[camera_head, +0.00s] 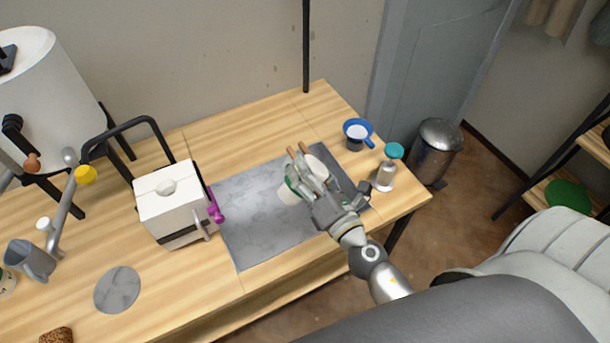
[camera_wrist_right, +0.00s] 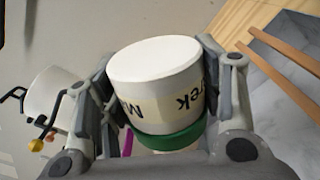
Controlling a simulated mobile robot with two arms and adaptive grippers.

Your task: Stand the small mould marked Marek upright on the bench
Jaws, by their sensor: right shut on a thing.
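The small mould (camera_wrist_right: 160,85) is a white cylinder with a green band and a cream label. The label shows "M" and "rek" in black, upside down in the right wrist view, its middle letter unclear. My right gripper (camera_wrist_right: 165,100) is shut on its sides. In the head view the gripper (camera_head: 303,180) is over the grey slab (camera_head: 255,235), and the mould's white body (camera_head: 288,195) partly shows under the fingers. Whether the mould touches the slab I cannot tell. My left gripper is not in view.
On the wooden bench (camera_head: 190,290), a white box (camera_head: 168,205) stands left of the slab. A blue-rimmed pan (camera_head: 357,131) and a teal-topped bottle (camera_head: 386,172) stand right of it. Two thin wooden sticks (camera_head: 297,150) are close behind the gripper. The slab's front left is clear.

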